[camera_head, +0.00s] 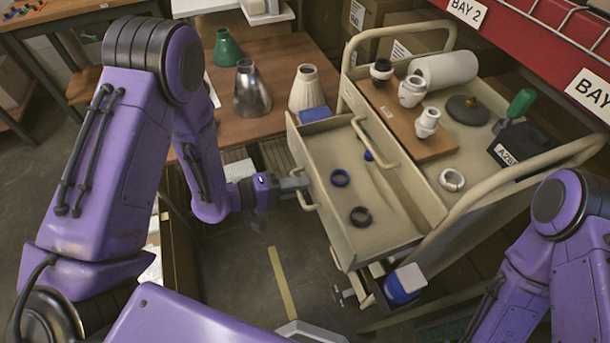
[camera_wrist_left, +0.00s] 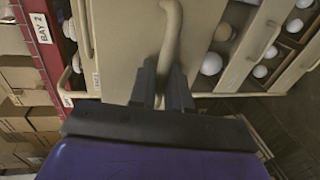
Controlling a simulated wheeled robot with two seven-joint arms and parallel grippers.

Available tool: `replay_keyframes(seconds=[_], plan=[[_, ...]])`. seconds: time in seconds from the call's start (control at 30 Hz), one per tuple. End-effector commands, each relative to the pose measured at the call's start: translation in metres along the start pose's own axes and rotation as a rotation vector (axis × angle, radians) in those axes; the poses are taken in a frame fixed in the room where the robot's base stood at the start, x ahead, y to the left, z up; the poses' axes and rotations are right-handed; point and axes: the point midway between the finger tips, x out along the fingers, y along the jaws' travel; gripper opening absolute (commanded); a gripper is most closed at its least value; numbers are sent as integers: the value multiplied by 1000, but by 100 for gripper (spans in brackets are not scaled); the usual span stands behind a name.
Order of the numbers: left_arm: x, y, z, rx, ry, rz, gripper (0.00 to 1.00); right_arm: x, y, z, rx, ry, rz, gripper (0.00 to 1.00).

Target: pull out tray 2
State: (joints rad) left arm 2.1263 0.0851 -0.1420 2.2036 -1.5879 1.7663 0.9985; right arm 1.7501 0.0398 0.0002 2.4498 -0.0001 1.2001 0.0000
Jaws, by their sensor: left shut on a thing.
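My left gripper (camera_head: 297,184) is at this handle. In the left wrist view the gripper's fingers (camera_wrist_left: 163,90) are shut around the lower end of the curved handle (camera_wrist_left: 172,40), in front of the beige front panel. I cannot read a number on the tray. A second handle (camera_head: 372,142) shows on the cart's drawer front above the open tray. My right arm is at the right edge; its gripper is out of view.
The cart top (camera_head: 465,165) carries white lamp parts, a brown board and a green-handled tool (camera_head: 520,103). Lower drawers with round white things (camera_wrist_left: 212,63) show in the left wrist view. A wooden table (camera_head: 280,115) with cone shades stands behind. Floor left of the tray is clear.

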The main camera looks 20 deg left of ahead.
Motion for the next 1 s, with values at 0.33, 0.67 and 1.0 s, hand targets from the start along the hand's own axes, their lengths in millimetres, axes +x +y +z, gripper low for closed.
replay_keyframes(seconds=[0.33,0.67,1.0], plan=[[-28,-5,-1,4,-5,2,0,-4,1,-1,0,0,1,43],[-31,-6,-1,5,-4,2,0,-4,1,-1,0,0,1,43],[-31,-6,0,4,-5,1,30,-4,0,-1,0,0,0,43]])
